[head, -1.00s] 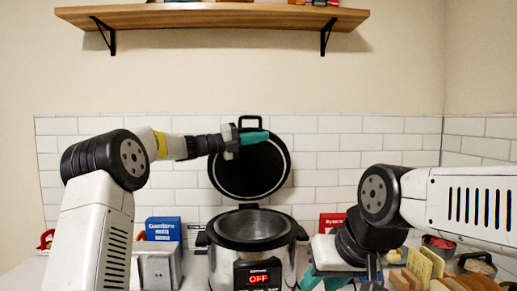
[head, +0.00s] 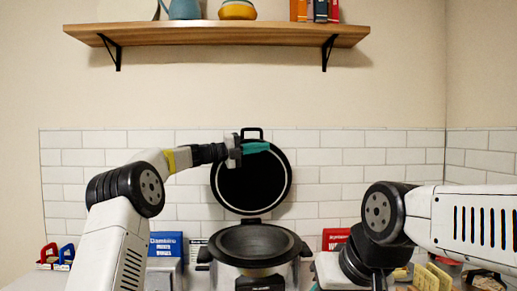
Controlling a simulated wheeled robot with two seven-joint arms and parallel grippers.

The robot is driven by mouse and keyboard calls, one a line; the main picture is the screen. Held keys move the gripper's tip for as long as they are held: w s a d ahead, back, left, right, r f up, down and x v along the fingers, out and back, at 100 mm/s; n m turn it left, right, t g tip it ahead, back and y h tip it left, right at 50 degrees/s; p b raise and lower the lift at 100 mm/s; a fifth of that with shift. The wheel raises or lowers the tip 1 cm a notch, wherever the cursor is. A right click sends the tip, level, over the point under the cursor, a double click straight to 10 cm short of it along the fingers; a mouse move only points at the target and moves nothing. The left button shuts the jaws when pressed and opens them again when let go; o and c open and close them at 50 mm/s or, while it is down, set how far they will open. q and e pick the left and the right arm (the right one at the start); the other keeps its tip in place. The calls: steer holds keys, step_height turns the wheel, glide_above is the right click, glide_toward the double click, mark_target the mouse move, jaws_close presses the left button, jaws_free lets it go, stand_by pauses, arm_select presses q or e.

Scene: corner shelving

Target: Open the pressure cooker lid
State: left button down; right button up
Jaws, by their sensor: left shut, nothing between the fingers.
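The pressure cooker (head: 278,270) stands on the counter at the lower middle of the head view. Its round black lid (head: 250,183) stands upright behind the open pot, hinged at the back, with its handle at the top. My left gripper (head: 257,147) is shut and empty, its teal fingers in front of the upper part of the lid; whether they touch it I cannot tell. My right arm reaches in from the right, and its gripper is mostly below the picture's bottom edge, to the right of the cooker, so its jaws do not show clearly.
A wooden shelf (head: 215,34) with a blue jug (head: 184,9) and books hangs above. A blue box (head: 165,244) stands left of the cooker and a red box (head: 336,238) right of it. Bread slices (head: 430,277) sit at the lower right.

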arm_select(q)
steer(key=r+v, duration=0.1)
steer(key=v, duration=0.6)
steer(key=s+f+m+y, duration=0.5)
steer(key=s+m, duration=0.3)
steer(key=s, duration=0.2)
steer(key=s+f+m+y, duration=0.4)
steer(key=s+f+m, duration=0.1)
steer(key=s+m, duration=0.5)
steer(key=s+a+f+m+y, duration=0.2)
steer(key=s+a+f+m, duration=0.2)
steer(key=s+f+m, duration=0.1)
steer(key=s+a+f+m+y, duration=0.3)
steer(key=s+m, duration=0.4)
steer(key=s, duration=0.3)
steer(key=s+a+f+m+t+y, duration=0.1)
steer(key=s+a+f+m+y, duration=0.1)
steer(key=s+a+f+m, duration=0.4)
steer(key=shift+s+f+m, duration=0.3)
steer(key=shift+s+f, duration=0.4)
steer(key=shift+s, duration=0.1)
